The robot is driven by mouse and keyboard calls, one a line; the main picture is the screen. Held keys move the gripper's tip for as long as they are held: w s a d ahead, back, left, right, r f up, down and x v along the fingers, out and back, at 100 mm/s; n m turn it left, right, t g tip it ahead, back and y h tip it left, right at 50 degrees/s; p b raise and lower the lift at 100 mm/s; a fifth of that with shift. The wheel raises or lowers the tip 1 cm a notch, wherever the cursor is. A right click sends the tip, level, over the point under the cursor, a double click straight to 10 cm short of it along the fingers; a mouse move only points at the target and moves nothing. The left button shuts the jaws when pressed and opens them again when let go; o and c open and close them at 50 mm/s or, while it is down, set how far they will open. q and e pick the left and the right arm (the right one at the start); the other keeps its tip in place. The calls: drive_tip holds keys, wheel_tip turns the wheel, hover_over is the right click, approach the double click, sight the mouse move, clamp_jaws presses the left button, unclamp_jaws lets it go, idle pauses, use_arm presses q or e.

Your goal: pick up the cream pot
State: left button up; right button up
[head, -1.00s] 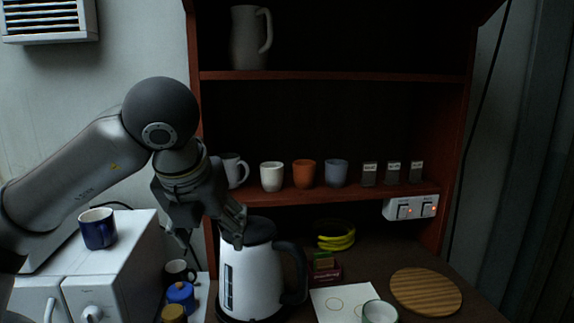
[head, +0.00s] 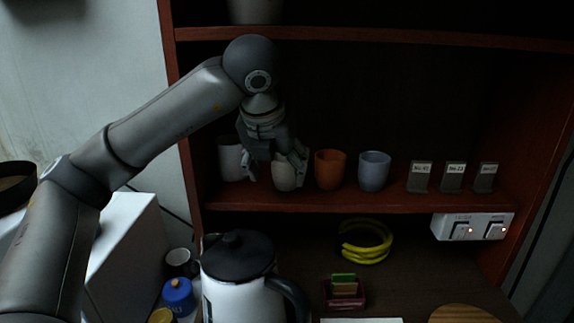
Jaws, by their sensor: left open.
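The cream pot (head: 285,177) stands on the middle shelf, left of an orange pot (head: 330,169). My left gripper (head: 275,172) is at the cream pot, with one finger on its left and one on its right. Its jaws are open. The gripper hides the upper part of the pot, and I cannot tell whether the fingers touch it. My right gripper is out of view.
A white mug (head: 230,160) stands close left of the gripper. A grey-blue pot (head: 374,171) and labelled blocks (head: 453,177) are to the right. Below are a kettle (head: 237,285), a yellow coil (head: 366,241) and a switch box (head: 472,227). The upper shelf (head: 380,37) is overhead.

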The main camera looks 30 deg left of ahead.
sight(286, 163)
use_arm(q)
drive_tip(key=shift+w+a, duration=0.25)
drive_tip(key=shift+w, duration=1.1)
drive_tip(key=shift+w+a+p, duration=0.1)
drive_tip(key=shift+w+p, duration=0.25)
drive_tip(key=shift+p, duration=0.15)
drive_tip(key=shift+w+a+r+p, duration=0.2)
drive_tip(key=shift+w+p, duration=0.15)
drive_tip(key=shift+w, duration=0.25)
drive_tip(key=x, duration=0.4)
drive_tip(key=shift+w+r+p, duration=0.15)
drive_tip(key=shift+p, duration=0.2)
drive_tip(key=shift+c, duration=1)
drive_tip(key=c, duration=0.6)
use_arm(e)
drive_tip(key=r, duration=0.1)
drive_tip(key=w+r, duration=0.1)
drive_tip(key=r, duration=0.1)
use_arm(q)
drive_tip(key=shift+r, duration=0.15)
